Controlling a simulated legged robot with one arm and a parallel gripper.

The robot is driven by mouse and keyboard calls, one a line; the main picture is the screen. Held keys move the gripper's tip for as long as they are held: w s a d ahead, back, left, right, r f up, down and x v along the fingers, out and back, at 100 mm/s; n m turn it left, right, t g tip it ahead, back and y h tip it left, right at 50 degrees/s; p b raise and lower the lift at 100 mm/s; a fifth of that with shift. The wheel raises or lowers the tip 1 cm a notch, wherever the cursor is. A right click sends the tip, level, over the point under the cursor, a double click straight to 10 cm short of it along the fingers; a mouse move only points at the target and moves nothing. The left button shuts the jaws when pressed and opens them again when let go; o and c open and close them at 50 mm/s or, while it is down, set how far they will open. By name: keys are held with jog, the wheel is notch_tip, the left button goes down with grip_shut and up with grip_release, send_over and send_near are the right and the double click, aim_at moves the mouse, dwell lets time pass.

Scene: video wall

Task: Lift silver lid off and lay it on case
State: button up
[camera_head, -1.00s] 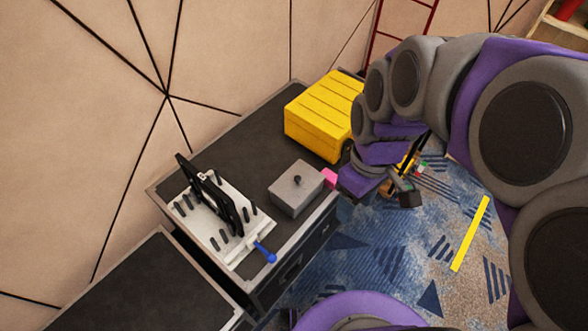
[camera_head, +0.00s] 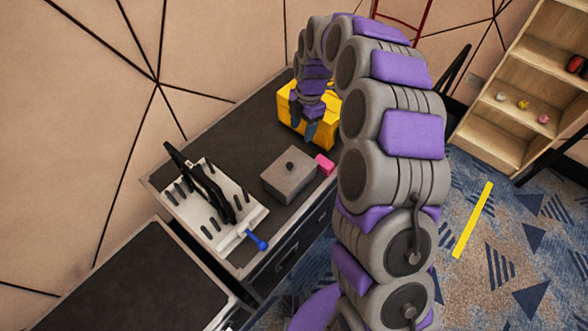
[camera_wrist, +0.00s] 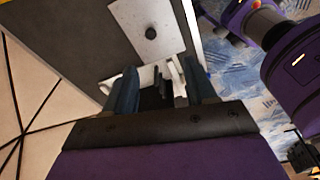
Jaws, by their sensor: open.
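The silver lid (camera_head: 288,168) is a flat square top with a dark round knob, closed on a grey box (camera_head: 291,189) on the black case (camera_head: 226,141). The lid also shows in the wrist view (camera_wrist: 146,24), beyond my fingertips. My gripper (camera_head: 308,135) points down in front of the yellow box, behind the lid in the head view and apart from it. In the wrist view its two fingers (camera_wrist: 162,84) are spread with nothing held between them.
A yellow box (camera_head: 290,112) stands at the back of the case. A pink block (camera_head: 325,164) sits right of the grey box. A white pegged board (camera_head: 214,222) with a black frame and a blue-handled tool (camera_head: 257,240) is at the front. Bare case top lies left of the grey box.

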jog(key=b, duration=0.1)
send_over(290, 164)
notch_tip(290, 164, down, 6)
jog(key=f, duration=0.2)
jog(key=d+f+b, duration=0.1)
jog(key=f, duration=0.1)
jog(key=d+f, duration=0.1)
jog(key=f, duration=0.1)
jog(key=shift+s+f, duration=0.25)
jog(key=a+f, duration=0.1)
jog(key=a+f+b, duration=0.1)
jog(key=a+f, duration=0.1)
jog(key=shift+w+f+b, duration=0.15)
jog(key=shift+w+b, duration=0.15)
jog(key=shift+d+f, duration=0.25)
jog(key=shift+f, duration=0.35)
jog(key=shift+d+f, duration=0.25)
jog(key=shift+f, duration=0.35)
jog(key=shift+d+r, duration=0.15)
jog(key=shift+d, duration=0.35)
jog(key=shift+c, duration=0.7)
jog(key=shift+a, duration=0.85)
jog(key=c, duration=0.4)
jog(key=shift+c, duration=1.1)
jog(key=shift+d, duration=0.45)
grip_shut()
